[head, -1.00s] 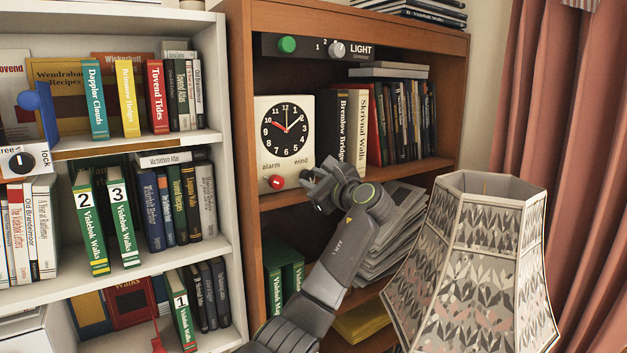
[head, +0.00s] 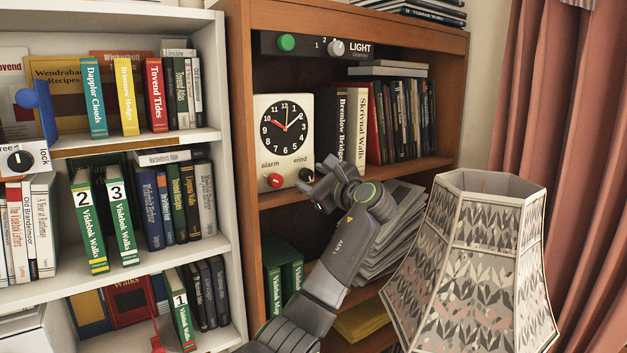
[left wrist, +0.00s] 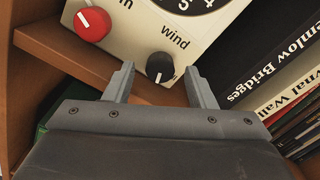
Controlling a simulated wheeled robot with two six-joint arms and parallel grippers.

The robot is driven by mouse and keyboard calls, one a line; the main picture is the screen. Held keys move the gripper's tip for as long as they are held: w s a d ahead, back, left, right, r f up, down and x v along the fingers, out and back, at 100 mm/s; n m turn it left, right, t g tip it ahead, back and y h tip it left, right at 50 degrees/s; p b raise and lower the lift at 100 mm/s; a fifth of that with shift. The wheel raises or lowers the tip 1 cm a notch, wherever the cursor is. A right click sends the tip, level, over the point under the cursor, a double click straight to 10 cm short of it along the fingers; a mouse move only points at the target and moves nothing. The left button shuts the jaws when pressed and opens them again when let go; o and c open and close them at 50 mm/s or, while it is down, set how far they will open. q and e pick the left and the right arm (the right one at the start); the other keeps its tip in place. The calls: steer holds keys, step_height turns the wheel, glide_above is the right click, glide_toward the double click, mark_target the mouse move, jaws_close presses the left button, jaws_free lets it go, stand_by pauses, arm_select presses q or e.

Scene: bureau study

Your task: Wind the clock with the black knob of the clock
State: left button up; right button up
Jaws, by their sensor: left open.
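The clock (head: 285,135) has a cream front and a black dial and stands on the wooden shelf. Its black knob (left wrist: 160,67), labelled Wind, has a white mark and sits at the lower right of the front; in the head view the knob (head: 306,174) shows just above my gripper. A red knob (head: 276,181), labelled alarm, is at the lower left. My left gripper (left wrist: 158,88) is open. In the left wrist view its fingers point at the black knob, one to each side, with the knob just beyond or between the tips; I cannot tell whether they touch it.
Books (head: 352,125) stand close right of the clock. A light panel (head: 315,46) with a green button and a knob is above. A patterned lampshade (head: 470,265) stands at the front right, near my left arm. A white bookcase (head: 222,100) is at left.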

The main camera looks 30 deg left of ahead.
arm_select(q)
steer(key=b+v, duration=0.8)
steer(key=v, duration=0.9)
steer(key=shift+d, duration=0.15)
